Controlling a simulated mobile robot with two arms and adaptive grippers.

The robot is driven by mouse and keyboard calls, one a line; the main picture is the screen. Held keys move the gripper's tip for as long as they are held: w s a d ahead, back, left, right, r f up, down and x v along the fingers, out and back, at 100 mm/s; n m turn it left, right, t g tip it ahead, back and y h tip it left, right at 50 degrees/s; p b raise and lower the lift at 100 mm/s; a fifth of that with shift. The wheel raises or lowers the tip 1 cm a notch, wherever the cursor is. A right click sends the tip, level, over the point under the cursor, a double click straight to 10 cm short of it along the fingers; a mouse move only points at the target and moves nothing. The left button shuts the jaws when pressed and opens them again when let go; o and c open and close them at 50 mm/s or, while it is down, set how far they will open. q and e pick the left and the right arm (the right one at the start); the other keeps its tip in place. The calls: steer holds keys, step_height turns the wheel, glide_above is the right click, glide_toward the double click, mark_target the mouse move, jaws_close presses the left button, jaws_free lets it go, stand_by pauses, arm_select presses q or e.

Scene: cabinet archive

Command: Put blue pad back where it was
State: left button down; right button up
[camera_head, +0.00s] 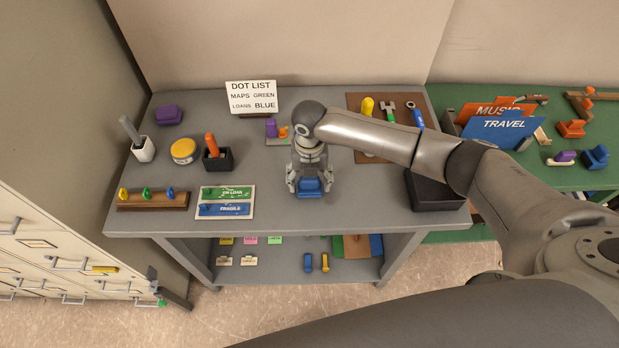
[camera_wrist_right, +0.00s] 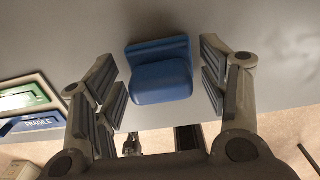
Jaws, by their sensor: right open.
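A blue pad-like block (camera_head: 309,186) with a raised back edge sits at the front middle of the grey desk (camera_head: 350,209). It also shows in the right wrist view (camera_wrist_right: 162,80), between the fingers. My right gripper (camera_head: 309,181) points down over it with its fingers open, one on each side. Gaps show between the fingers and the block in the wrist view (camera_wrist_right: 162,68). Another blue block (camera_head: 595,156) sits on the green table at the right. My left gripper is not in view.
A stamp board (camera_head: 226,202) with green and blue FRAGILE plates lies left of my gripper. A dark open tray (camera_head: 436,190) is to the right. A brown tool board (camera_head: 357,104), a DOT LIST sign (camera_head: 252,96) and a purple block (camera_head: 169,115) stand farther back.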

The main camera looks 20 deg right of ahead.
steer(key=shift+r, duration=0.15)
step_height(320, 180, up, 12)
steer(key=b, duration=0.3)
stand_by(0.5)
